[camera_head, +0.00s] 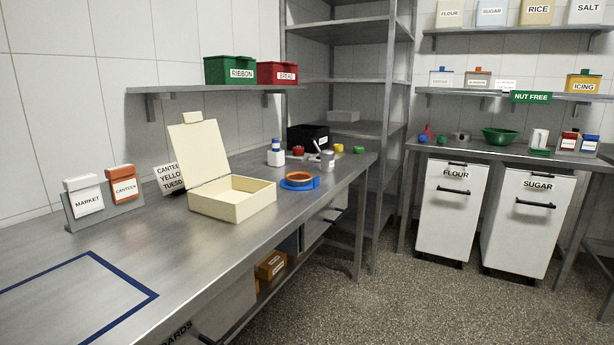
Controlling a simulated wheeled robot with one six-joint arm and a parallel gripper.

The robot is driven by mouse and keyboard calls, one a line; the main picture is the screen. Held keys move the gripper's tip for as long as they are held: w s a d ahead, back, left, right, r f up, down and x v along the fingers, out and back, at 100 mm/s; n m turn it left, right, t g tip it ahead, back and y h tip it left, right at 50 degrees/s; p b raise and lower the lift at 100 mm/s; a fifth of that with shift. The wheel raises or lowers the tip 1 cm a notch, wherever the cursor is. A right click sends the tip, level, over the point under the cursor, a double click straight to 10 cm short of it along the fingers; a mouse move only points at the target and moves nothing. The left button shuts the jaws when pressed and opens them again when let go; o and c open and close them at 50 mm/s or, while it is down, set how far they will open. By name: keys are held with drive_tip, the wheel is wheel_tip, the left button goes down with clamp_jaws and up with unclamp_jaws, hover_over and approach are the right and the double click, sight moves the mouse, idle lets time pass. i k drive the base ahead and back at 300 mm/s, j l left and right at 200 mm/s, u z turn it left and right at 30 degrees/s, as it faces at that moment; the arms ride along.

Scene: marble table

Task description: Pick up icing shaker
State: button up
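I cannot tell for sure which thing is the icing shaker. A small white bottle with a blue top and blue band (276,154) stands upright on the steel counter (190,262), behind the open cream box (232,198). A small pale labelled cup or shaker (327,160) stands to its right; its label is too small to read. My gripper is not in view.
A blue and orange ring-shaped item (299,181) lies right of the cream box. A black box (308,137) stands behind the bottle. Labelled cards in a holder (105,205) stand at left. The blue-outlined front area is clear. White FLOUR and SUGAR bins (452,212) stand across the open floor.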

sight(327, 156)
drive_tip(key=i+l, duration=0.2)
drive_tip(key=i, duration=0.3)
drive_tip(key=i+l+u, duration=0.1)
drive_tip(key=i+l, duration=0.15)
drive_tip(key=i, duration=0.2)
drive_tip(key=i+l, duration=0.25)
drive_tip(key=i, duration=0.25)
drive_tip(key=i+l, duration=0.25)
drive_tip(key=i, duration=0.2)
drive_tip(key=i+l+u, duration=0.1)
drive_tip(key=i+l, duration=0.15)
drive_tip(key=i, duration=0.2)
